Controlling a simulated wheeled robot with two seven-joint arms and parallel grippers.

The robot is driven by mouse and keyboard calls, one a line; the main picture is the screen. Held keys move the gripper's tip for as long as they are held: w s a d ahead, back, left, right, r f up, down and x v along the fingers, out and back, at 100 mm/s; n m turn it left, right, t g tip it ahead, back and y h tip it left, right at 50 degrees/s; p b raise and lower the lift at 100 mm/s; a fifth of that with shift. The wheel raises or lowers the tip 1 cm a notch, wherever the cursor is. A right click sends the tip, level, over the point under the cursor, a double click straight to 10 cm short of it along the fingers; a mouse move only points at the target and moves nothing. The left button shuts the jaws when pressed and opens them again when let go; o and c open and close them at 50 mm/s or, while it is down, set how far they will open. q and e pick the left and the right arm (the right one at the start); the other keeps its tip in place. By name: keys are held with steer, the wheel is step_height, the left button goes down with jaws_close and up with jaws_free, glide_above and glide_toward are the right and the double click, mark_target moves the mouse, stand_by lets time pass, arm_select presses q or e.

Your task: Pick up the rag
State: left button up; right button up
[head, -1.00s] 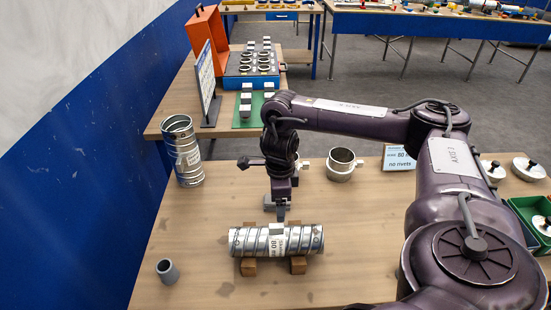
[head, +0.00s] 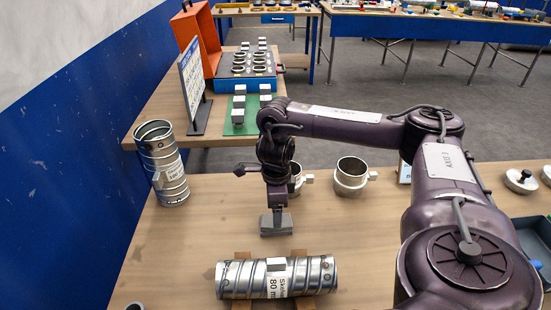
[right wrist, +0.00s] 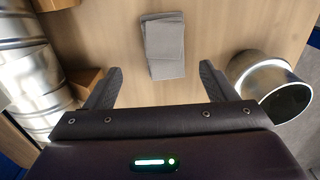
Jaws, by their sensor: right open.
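The rag (right wrist: 164,45) is a grey folded cloth lying on the wooden table in the right wrist view. In the head view a grey patch (head: 276,224) at the gripper's tip seems to be the rag, partly hidden by the gripper. My right gripper (head: 277,201) points down there, between the spiral duct and the ring fittings. In the right wrist view its two fingers (right wrist: 158,72) are spread, with the rag ahead of and between them. Nothing is held. My left gripper is not in view.
A spiral duct (head: 248,280) lies on wooden blocks in front of the gripper. Two metal ring fittings (head: 352,176) stand behind it; one (right wrist: 270,85) is close to the right finger. An upright duct piece (head: 165,165) stands at left. The table between is clear.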

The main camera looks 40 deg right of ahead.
steer(key=f, duration=0.1)
steer(key=f+b, duration=0.1)
steer(key=f, duration=0.1)
steer(key=f+b, duration=0.1)
steer(key=shift+s+d+f, duration=0.1)
steer(key=shift+d+f, duration=0.15)
steer(key=shift+d, duration=0.05)
steer(key=shift+d+f+p, duration=0.15)
steer(key=shift+p, duration=0.5)
step_height(320, 180, down, 2)
steer(key=shift+d+f, duration=0.1)
steer(key=shift+f, duration=0.25)
steer(key=c, duration=1.1)
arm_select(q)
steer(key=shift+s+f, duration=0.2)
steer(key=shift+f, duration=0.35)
arm_select(e)
steer(key=shift+r, duration=0.1)
